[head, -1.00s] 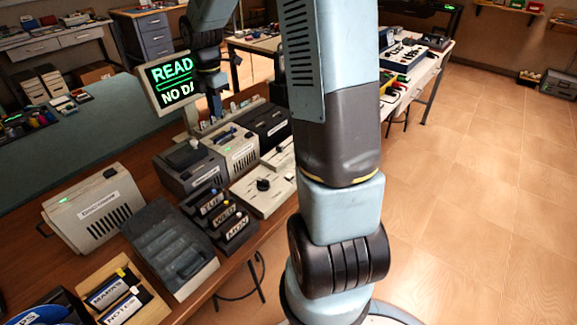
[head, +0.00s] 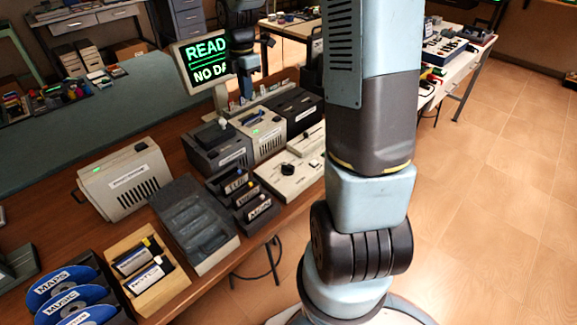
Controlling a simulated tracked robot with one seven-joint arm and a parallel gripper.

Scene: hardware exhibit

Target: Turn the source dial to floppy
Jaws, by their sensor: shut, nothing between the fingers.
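A small black knob (head: 288,169) stands on a flat cream panel (head: 298,183) on the wooden bench, left of my arm column. I take it to be the source dial; its labels and pointer direction are too small to read. My gripper (head: 247,95) hangs small and dark at the end of my arm, in front of the right edge of the screen. It is shut and empty, above and behind the dial, apart from it. A lit screen (head: 205,60) shows green text starting "READ" and "NO DA", partly covered by my arm.
Drive boxes (head: 262,138) stand behind the panel. A black rack with labelled slots (head: 243,198), a dark grey tray (head: 193,225), a cream vented unit (head: 124,180), a wooden box (head: 158,285) and blue discs (head: 62,287) crowd the bench. Tiled floor (head: 500,200) at right is clear.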

